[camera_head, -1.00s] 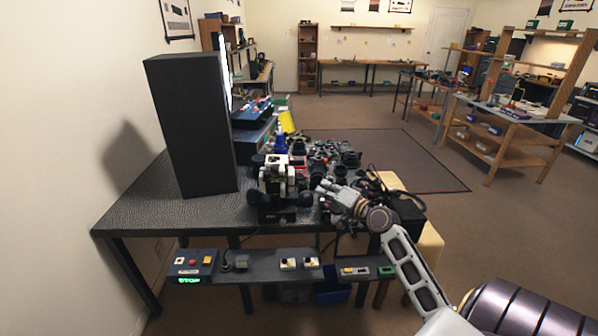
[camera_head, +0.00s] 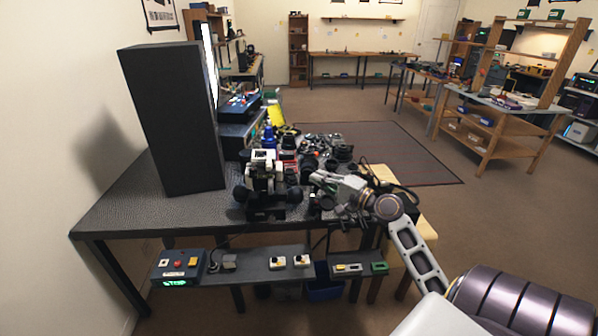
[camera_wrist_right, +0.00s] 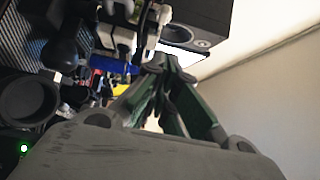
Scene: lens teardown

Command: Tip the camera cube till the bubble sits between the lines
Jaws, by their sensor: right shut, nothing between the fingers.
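A white and black device with dark round knobs (camera_head: 263,180) stands on the bench near its front edge. I cannot tell whether it is the camera cube, and no bubble or lines can be made out. My right gripper (camera_head: 316,180) is just right of this device, over the bench, its fingers pointing left. In the right wrist view its fingertips (camera_wrist_right: 163,62) are together and empty, close to white and dark parts at the top. My left gripper is not in view.
A tall black box (camera_head: 170,120) stands on the bench at left. Several dark lens parts (camera_head: 338,152) crowd the bench behind my gripper. A lower shelf (camera_head: 255,264) carries a control box with a green display (camera_head: 178,268). The bench's front left (camera_head: 130,205) is clear.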

